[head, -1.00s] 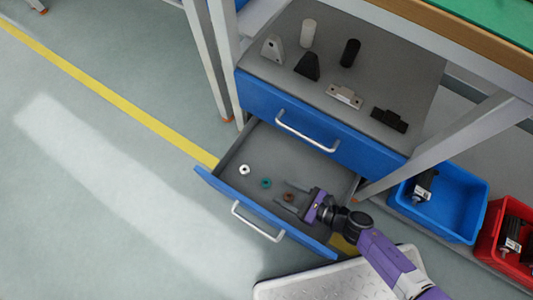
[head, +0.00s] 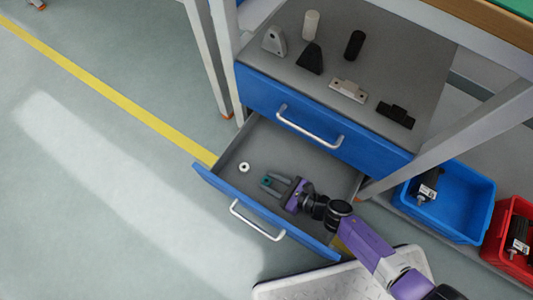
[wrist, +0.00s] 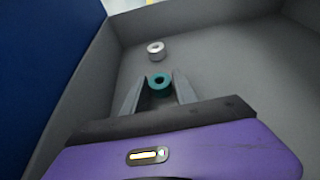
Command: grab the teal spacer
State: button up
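The teal spacer (head: 266,181) is a small ring lying on the floor of the open lower drawer (head: 290,150). My gripper (head: 268,184) is low in the drawer with its two fingers apart, pointing left at the spacer. In the wrist view the teal spacer (wrist: 160,83) sits at the fingertips, between or just beyond them; my gripper (wrist: 158,92) is open there. I cannot tell whether a finger touches it. A white spacer (head: 244,167) lies farther left, and shows beyond the teal one in the wrist view (wrist: 155,47). The brown spacer is hidden now.
The drawer's blue front with its handle (head: 257,222) borders my gripper on the near side. The closed upper drawer (head: 300,115) and a grey top with several parts stand behind. Blue (head: 450,205) and red (head: 513,235) bins are at the right.

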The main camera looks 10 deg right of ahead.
grip_shut()
jog(key=shift+r, duration=0.15)
